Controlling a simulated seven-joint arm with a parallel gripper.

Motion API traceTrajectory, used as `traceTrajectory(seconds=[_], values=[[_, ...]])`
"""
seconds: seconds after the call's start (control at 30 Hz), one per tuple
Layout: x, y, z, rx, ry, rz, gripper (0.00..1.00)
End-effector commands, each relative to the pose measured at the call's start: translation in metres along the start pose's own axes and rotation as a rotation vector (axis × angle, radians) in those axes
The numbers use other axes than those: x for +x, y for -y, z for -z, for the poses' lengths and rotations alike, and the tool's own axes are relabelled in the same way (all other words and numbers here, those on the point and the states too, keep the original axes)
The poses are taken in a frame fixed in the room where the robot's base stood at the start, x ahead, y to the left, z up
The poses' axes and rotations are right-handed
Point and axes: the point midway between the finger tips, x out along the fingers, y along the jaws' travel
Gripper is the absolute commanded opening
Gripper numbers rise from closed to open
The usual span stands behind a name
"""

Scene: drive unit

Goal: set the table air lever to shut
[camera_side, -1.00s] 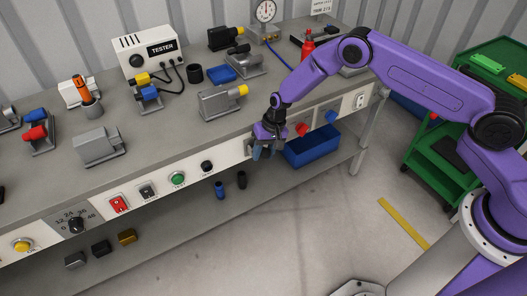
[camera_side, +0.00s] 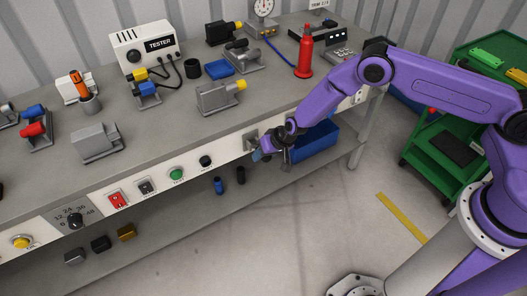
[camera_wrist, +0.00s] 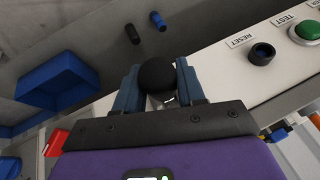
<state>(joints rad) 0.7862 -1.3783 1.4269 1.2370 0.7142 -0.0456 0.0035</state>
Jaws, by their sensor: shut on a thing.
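My gripper (camera_side: 264,153) is at the front panel of the bench. In the wrist view, its two blue-grey fingers (camera_wrist: 160,84) stand on either side of a round black knob (camera_wrist: 157,73) and are shut on it. A grey plate (camera_side: 250,138) on the panel shows just left of the gripper in the side view. The knob's shaft and base are mostly hidden by the fingers. No label for this lever can be read, so I cannot tell which setting it is at.
To the left on the panel (camera_side: 100,209) are a black RESET button (camera_side: 205,161), a green TEST button (camera_side: 176,174) and a red switch (camera_side: 117,199). A blue bin (camera_side: 319,140) is below and behind the gripper. A red part (camera_wrist: 56,143) is close beside it.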

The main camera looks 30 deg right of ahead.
Motion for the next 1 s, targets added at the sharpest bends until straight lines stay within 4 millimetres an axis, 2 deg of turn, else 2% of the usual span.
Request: traceTrajectory(seconds=[0.47, 1.0], values=[[0.016, -0.006, -0.010, -0.068, -0.246, 0.048, 0.00], [0.045, -0.015, -0.015, -0.174, -0.648, 0.126, 0.00]])
